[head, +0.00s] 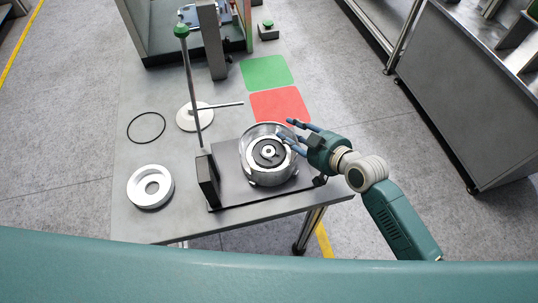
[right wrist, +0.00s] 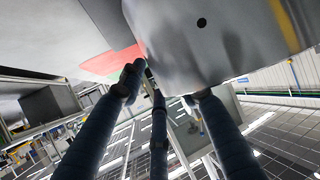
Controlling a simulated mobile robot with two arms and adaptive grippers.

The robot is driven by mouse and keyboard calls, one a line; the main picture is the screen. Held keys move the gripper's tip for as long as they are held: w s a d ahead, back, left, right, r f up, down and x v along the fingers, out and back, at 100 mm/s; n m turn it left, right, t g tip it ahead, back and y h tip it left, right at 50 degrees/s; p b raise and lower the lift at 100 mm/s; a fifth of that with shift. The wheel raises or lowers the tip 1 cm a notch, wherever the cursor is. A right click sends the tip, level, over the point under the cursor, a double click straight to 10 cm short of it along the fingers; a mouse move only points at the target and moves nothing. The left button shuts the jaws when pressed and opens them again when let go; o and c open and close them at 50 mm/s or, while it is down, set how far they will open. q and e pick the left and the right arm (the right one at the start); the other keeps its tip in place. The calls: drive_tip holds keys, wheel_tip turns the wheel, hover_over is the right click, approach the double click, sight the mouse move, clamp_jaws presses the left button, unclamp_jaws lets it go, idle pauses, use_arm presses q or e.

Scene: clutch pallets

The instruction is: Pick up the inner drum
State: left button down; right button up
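A silver metal drum (head: 250,165) stands upright on a dark base plate (head: 235,193) on the table. Inside it show dark and light rings around a central hub (head: 268,151); I cannot tell which of these parts is the inner drum. My right gripper (head: 288,130) is at the drum's upper right rim, its fingers spread and reaching over or beside the rim. In the right wrist view the fingers (right wrist: 160,88) are extended with nothing between them, and the drum's smooth wall (right wrist: 205,50) is close ahead; contact is unclear. My left gripper is not in view.
A white ring (head: 136,190) and a thin black ring (head: 134,135) lie left on the table. A green-topped rod (head: 188,75) and white round stand (head: 186,122) are behind. Green (head: 266,72) and red (head: 279,103) pads are flat and empty. A dark upright block (head: 207,180) flanks the drum.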

clamp_jaws()
